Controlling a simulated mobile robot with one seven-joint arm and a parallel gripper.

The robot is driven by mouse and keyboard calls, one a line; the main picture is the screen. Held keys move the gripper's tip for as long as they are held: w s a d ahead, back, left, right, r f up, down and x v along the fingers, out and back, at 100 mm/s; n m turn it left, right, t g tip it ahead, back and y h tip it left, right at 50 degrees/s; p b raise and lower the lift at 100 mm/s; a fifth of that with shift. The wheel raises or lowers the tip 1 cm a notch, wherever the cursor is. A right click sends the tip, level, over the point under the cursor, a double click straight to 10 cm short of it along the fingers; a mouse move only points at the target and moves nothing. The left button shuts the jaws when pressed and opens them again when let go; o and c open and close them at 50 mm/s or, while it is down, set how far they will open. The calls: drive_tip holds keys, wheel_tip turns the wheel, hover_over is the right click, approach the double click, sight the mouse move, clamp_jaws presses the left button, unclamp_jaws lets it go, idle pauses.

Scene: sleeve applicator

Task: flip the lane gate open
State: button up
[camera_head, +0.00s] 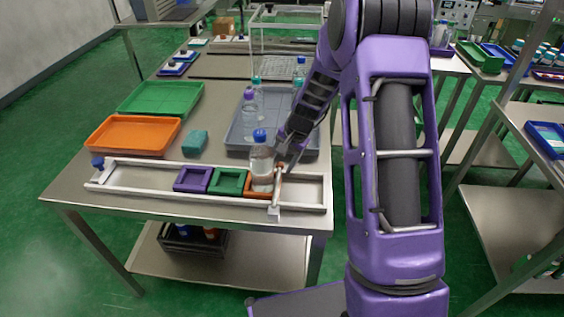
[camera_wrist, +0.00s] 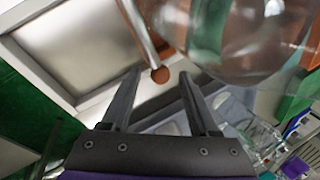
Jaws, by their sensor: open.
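The lane (camera_head: 140,180) is a long pale-railed track along the table's front. The lane gate (camera_head: 276,190) is a light bar lying across it, just right of the orange carrier (camera_head: 257,190). Its brown ball-shaped end (camera_wrist: 160,75) is at the far rail. A clear bottle with a blue cap (camera_head: 261,160) stands upright in the orange carrier. My gripper (camera_head: 283,158) is at the gate's far end, beside the bottle. In the wrist view my gripper (camera_wrist: 160,78) is open, with the ball end between the fingertips; I cannot tell whether they touch it.
A purple carrier (camera_head: 193,179) and a green carrier (camera_head: 229,182) sit in the lane to the left. Behind are a grey tray (camera_head: 235,134) with several bottles, a teal block (camera_head: 194,142), an orange tray (camera_head: 125,134) and a green tray (camera_head: 160,97). The lane's right end is empty.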

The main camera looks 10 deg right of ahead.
drive_tip(key=shift+f, duration=0.15)
drive_tip(key=shift+c, duration=0.2)
clamp_jaws()
idle(1.2)
